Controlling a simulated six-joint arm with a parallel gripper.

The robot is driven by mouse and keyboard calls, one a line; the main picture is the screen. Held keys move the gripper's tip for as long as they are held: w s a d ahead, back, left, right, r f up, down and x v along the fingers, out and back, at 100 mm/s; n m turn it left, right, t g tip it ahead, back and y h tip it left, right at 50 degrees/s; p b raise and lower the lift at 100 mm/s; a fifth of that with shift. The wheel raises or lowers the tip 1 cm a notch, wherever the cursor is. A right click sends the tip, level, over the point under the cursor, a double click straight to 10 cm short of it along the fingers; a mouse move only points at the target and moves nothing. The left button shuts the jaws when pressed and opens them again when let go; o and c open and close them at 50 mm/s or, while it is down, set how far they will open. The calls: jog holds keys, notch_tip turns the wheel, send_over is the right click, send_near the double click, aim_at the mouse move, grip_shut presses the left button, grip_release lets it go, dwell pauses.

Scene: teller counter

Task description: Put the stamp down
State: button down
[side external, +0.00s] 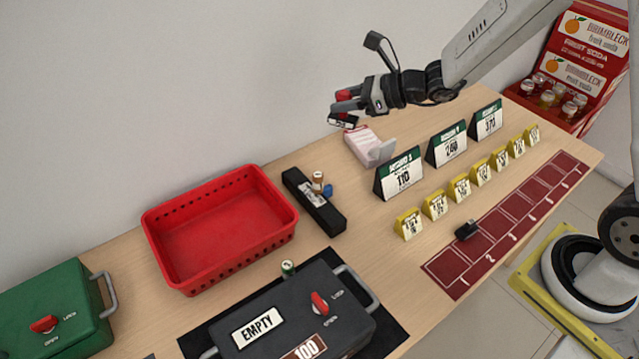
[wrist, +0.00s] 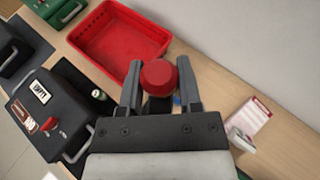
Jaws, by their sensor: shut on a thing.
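The stamp has a round red knob (side external: 344,95) and a dark base with a pale lower face (side external: 342,119). My gripper (side external: 350,105) is shut on it and holds it in the air above the back of the counter, near the wall. In the wrist view the stamp's red knob (wrist: 158,75) sits between the two fingers of my gripper (wrist: 159,88); its base is mostly hidden there. Below and slightly right of the stamp in the side view, a pink and white paper pad (side external: 360,138) lies on the counter, with a white piece (side external: 382,150) at its front.
A long black holder (side external: 330,219) with small cylinders stands left of the pad. A red basket (side external: 222,228) is farther left. Green-topped number signs (side external: 400,177) and yellow tags (side external: 409,224) stand to the right. A dark box (side external: 290,310) labelled EMPTY is in front.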

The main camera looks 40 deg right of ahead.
aim_at(356, 122)
jog(key=shift+n+g+y, duration=0.7)
jog(key=shift+n+g, duration=0.1)
jog(key=s+d+f, duration=0.1)
jog(key=s+d, duration=0.1)
jog(key=s, duration=0.1)
jog(key=s+f, duration=0.1)
jog(key=shift+s+d+f, duration=0.3)
jog(key=shift+s+d, duration=0.1)
jog(key=s+d+f+n+g, duration=0.1)
jog(key=s+f+n+g, duration=0.4)
jog(key=s+n+g, duration=0.55)
jog(key=s+d+f+n+g, duration=0.2)
jog(key=s+f+n+g, duration=0.4)
jog(key=s, duration=0.8)
jog(key=s+d+n+g+h, duration=0.6)
jog(key=s+d+n+h, duration=0.1)
jog(key=s+d+n, duration=0.15)
jog(key=w+d+f+n+t+h, duration=0.1)
jog(key=d+n+t+h, duration=0.4)
jog(key=d+n+h, duration=0.6)
jog(key=shift+d+n+h, duration=0.4)
jog(key=shift+d+h, duration=1)
jog(key=shift+w+f, duration=0.15)
jog(key=shift+f, duration=0.05)
